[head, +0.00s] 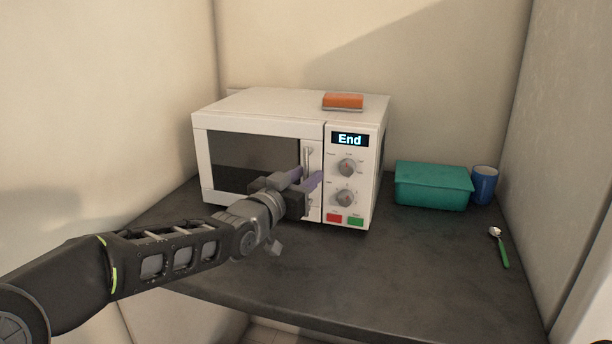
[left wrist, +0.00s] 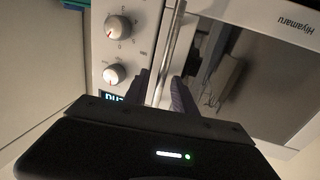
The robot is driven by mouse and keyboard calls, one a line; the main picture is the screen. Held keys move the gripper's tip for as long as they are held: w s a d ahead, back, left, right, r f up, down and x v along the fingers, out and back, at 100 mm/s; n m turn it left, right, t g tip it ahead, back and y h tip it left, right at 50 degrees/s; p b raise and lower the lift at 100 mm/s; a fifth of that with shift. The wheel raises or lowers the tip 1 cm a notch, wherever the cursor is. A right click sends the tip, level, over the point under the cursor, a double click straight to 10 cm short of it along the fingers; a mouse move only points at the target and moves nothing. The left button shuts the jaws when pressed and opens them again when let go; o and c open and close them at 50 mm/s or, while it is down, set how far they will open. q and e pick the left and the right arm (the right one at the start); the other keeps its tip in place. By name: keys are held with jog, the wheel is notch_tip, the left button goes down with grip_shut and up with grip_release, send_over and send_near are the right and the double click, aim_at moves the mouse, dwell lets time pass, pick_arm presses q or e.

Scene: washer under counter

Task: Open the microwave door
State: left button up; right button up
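The white microwave (head: 262,103) stands on the dark counter, with its door (head: 250,160) shut flush with the front. The vertical metal handle (head: 308,158) is on the door's right side, next to the control panel. In the left wrist view the handle (left wrist: 173,45) runs between the two purple fingers of my left gripper (left wrist: 160,88). That gripper (head: 305,178) is in front of the lower part of the handle, with its fingers apart on either side of it. Contact with the handle cannot be told. My right gripper is not in view.
An orange-topped sponge (head: 343,101) lies on the microwave. Right of it are a teal box (head: 432,187), a blue cup (head: 484,185) and a green-handled spoon (head: 502,250). Walls close in the counter (head: 400,270) behind and on the right. The counter's front is clear.

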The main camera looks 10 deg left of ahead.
pick_arm(q)
jog(key=shift+w, duration=0.2)
grip_shut()
dwell(1.4)
